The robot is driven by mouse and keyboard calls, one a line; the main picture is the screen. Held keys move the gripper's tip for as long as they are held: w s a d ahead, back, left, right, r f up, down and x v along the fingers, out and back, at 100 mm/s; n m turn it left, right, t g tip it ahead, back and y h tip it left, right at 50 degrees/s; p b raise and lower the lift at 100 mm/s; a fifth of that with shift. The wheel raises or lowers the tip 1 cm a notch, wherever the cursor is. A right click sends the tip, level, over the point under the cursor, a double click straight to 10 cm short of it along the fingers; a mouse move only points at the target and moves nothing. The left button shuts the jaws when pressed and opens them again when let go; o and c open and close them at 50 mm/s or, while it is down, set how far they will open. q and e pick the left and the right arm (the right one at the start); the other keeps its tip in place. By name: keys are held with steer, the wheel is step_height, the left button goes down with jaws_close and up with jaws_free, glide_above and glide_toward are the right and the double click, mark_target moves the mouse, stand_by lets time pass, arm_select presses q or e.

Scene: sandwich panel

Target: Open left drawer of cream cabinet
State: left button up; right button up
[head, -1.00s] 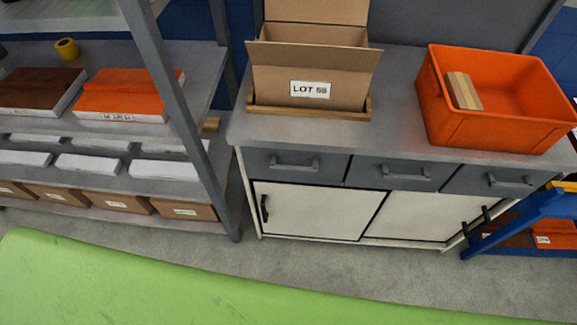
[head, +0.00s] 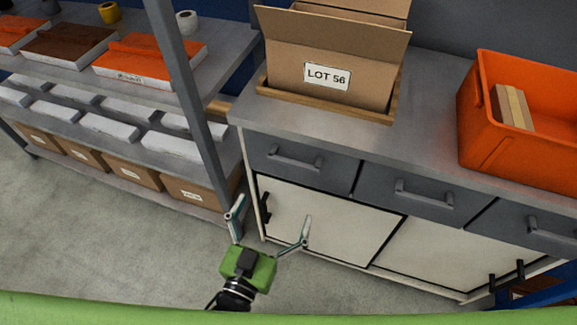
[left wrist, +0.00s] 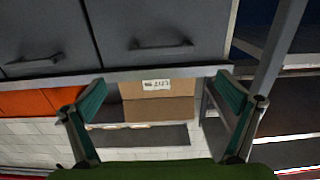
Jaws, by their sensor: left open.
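The cream cabinet (head: 330,217) has a row of grey drawers over its cream doors. Its left drawer (head: 335,181) is shut, its front flush in the row, with a grey bar handle (head: 295,159). In the left wrist view, which looks upside down, the left drawer (left wrist: 203,22) is at upper right and its handle (left wrist: 162,46) is clear of the fingers. My left gripper (head: 272,215) is open and empty, in front of the cabinet and below the handle in the head view. Its spread fingers also show in the left wrist view (left wrist: 162,95). My right gripper is not in view.
An open carton labelled LOT 56 (head: 335,57) and an orange bin (head: 487,132) stand on the cabinet top. A grey shelf rack (head: 184,85) with boxes stands close at the left. Blue framework (head: 552,290) is at lower right. Bare floor (head: 110,235) lies in front.

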mark_target(292, 165)
arm_select(q)
steer(key=p+x, duration=0.1)
steer(key=x, duration=1.2)
steer(key=shift+w+r, duration=0.1)
steer(key=shift+w, duration=0.3)
steer(key=shift+s, duration=0.1)
steer(key=c, duration=1.3)
